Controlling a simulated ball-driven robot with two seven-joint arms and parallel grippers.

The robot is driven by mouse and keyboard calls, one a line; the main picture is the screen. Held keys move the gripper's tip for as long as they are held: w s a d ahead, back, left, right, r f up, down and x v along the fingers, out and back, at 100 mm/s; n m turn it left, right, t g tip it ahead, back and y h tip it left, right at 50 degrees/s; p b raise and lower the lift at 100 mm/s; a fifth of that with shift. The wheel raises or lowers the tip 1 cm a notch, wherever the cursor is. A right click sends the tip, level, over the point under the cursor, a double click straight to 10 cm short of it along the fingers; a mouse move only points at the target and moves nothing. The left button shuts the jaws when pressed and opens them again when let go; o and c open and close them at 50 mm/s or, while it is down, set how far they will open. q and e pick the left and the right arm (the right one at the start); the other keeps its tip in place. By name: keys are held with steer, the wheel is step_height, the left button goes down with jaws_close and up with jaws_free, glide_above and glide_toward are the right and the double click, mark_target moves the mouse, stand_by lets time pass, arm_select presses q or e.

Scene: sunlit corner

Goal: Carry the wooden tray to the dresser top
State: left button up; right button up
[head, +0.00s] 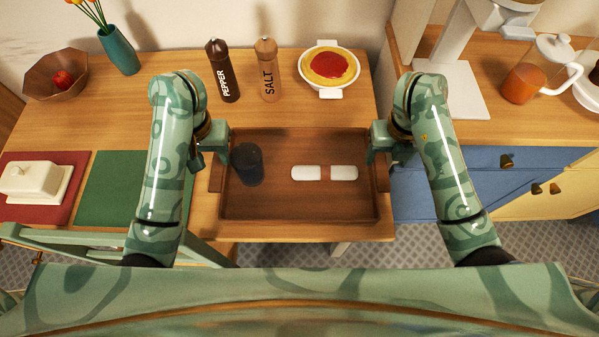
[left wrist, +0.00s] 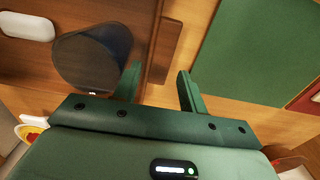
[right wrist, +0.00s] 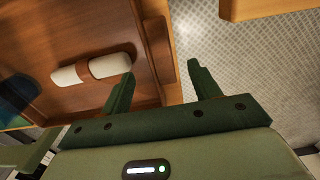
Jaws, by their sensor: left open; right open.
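The brown wooden tray (head: 300,214) lies on the wooden table near its front right. It holds a dark cup (head: 247,166) and a white roll with a brown band (head: 324,173). My left gripper (head: 217,150) is open at the tray's left end; in the left wrist view its fingers (left wrist: 158,82) lie either side of the end handle's line. My right gripper (head: 380,145) is open at the right end, its fingers (right wrist: 160,82) likewise spread about that handle's line. Neither grips the tray. The dresser (head: 440,183), blue and yellow with a wooden top, stands at the right.
A green chair (head: 85,240) is front left.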

mark_target(219, 170)
arm_select(q)
step_height(219, 170, down, 4)
steer(key=shift+f, duration=0.1)
arm_select(e)
step_height(219, 170, down, 4)
steer(key=shift+f, duration=0.1)
arm_select(q)
steer(key=shift+f, duration=0.75)
arm_select(e)
steer(key=shift+f, duration=0.7)
arm_select(q)
jaws_close()
arm_select(e)
steer(key=c, duration=0.9)
jaws_close()
arm_select(q)
steer(key=shift+r, duration=0.1)
